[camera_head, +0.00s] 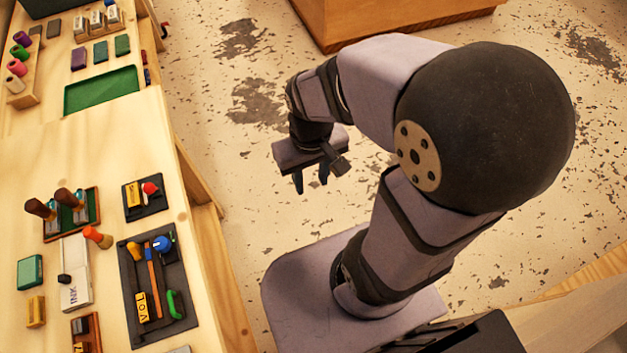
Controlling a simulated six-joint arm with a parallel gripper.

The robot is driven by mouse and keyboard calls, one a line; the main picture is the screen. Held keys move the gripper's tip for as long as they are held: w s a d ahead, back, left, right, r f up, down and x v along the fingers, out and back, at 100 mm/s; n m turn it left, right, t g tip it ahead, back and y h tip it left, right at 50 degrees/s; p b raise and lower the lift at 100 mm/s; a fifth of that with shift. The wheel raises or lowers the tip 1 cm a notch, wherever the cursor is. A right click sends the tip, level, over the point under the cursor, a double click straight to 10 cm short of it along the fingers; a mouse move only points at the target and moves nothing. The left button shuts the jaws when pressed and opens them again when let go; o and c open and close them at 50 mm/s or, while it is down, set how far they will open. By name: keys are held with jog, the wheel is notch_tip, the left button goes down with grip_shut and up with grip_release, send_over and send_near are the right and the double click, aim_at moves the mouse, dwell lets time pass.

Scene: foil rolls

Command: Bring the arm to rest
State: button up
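My gripper (311,180) hangs from my folded arm over the bare floor, to the right of the workbench. Its two dark fingers point down and stand apart with a visible gap, so it is open. Nothing shows between the fingers. It is clear of the bench and touches nothing that I can see. My arm's large dark elbow joint is close to the camera and hides part of the floor behind it.
A wooden bench (100,137) along the left holds a green tray (102,90), several coloured rolls on a wooden rack (28,80), a dark tool tray (184,318), stamps and small boxes. A wooden cabinet (345,20) stands behind. The floor (225,165) between is free.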

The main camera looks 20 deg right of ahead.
jog(key=shift+s+d+f, duration=0.25)
jog(key=shift+s+d, duration=0.25)
jog(key=shift+s, duration=0.1)
